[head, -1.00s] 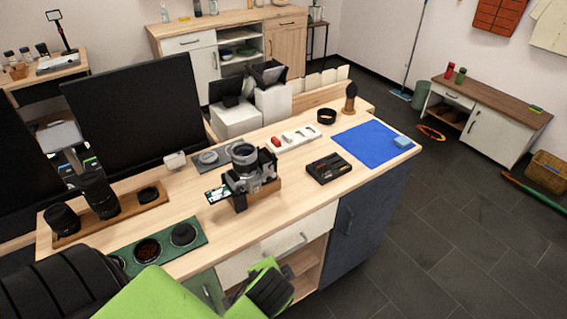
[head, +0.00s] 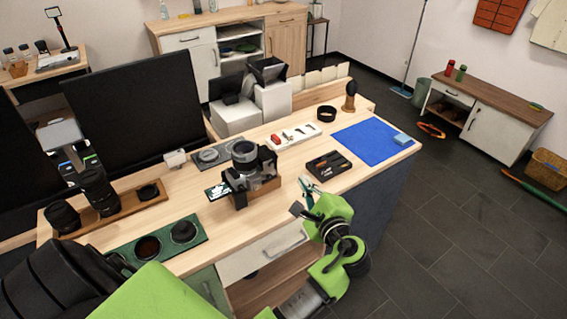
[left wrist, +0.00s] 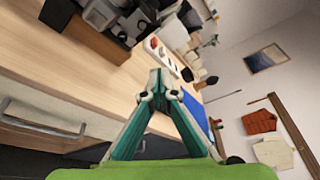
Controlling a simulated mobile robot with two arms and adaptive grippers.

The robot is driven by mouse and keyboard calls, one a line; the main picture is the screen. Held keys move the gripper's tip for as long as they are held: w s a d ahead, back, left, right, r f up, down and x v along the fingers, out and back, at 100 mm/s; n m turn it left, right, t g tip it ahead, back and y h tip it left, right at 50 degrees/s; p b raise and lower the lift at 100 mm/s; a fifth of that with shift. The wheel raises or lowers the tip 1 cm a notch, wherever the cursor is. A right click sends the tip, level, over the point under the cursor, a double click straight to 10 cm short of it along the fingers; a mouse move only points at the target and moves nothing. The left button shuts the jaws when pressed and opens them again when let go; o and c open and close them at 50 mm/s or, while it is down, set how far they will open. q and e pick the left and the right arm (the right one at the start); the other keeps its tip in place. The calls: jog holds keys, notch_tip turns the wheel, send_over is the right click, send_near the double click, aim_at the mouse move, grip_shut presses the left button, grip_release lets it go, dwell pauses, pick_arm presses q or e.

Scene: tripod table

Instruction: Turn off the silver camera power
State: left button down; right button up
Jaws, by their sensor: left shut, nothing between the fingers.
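The silver camera (head: 238,182), silver and black with a large lens pointing up, sits on a small wooden stand (head: 266,187) on the light wood table (head: 215,222). Its flip-out screen (head: 217,190) sticks out to the left. My left gripper (head: 302,198) is at the table's front edge, to the right of the camera and apart from it. In the left wrist view, the teal fingers (left wrist: 160,78) meet at the tips with nothing between them. Part of the camera (left wrist: 125,22) shows at the top there. The power switch is too small to make out. My right gripper is not in view.
A black battery tray (head: 329,166) lies just behind the left gripper. A blue cloth (head: 372,142) lies at right. A green lens mat (head: 160,241) and a wooden lens tray (head: 125,207) are at left. A black monitor (head: 135,108) stands behind. Bare wood lies in front of the camera.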

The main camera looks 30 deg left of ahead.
aim_at(275, 159)
pick_arm(q)
jog(key=shift+a, duration=0.1)
jog(key=w+a+p, duration=0.3)
jog(key=a+p, duration=0.2)
jog(key=a, duration=0.3)
jog(key=shift+a+r, duration=0.2)
jog(key=shift+a, duration=0.2)
jog(key=shift+f, duration=0.1)
